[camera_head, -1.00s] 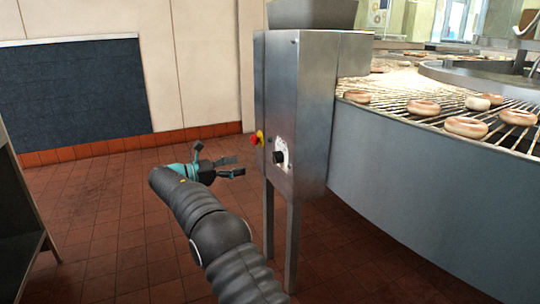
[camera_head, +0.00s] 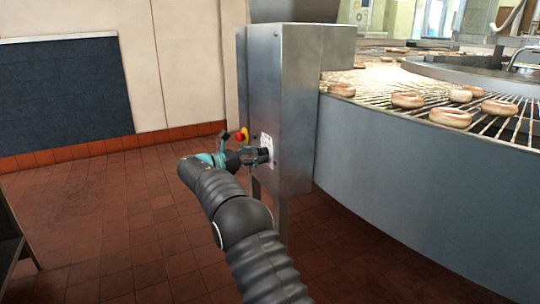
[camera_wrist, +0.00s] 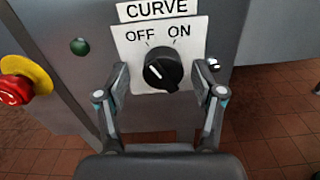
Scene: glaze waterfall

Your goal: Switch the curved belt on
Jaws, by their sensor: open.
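The black rotary knob (camera_wrist: 163,72) sits on a white plate (camera_wrist: 140,103) marked CURVE, with OFF at upper left and ON at upper right. Its pale pointer mark appears to lean toward OFF. In the wrist view my gripper (camera_wrist: 160,70) is open, with one finger on each side of the knob and visible gaps between. In the head view my gripper (camera_head: 262,156) is at the front of the steel control box (camera_head: 285,110) and hides most of the knob. The curved belt (camera_head: 480,118) carries several ring-shaped pieces.
A red emergency button on a yellow base (camera_wrist: 14,90) is left of the plate; it also shows in the head view (camera_head: 241,136). A green button (camera_wrist: 80,46) sits between. A small light-coloured fitting (camera_wrist: 213,64) is right of the knob. The tiled floor (camera_head: 110,220) at left is clear.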

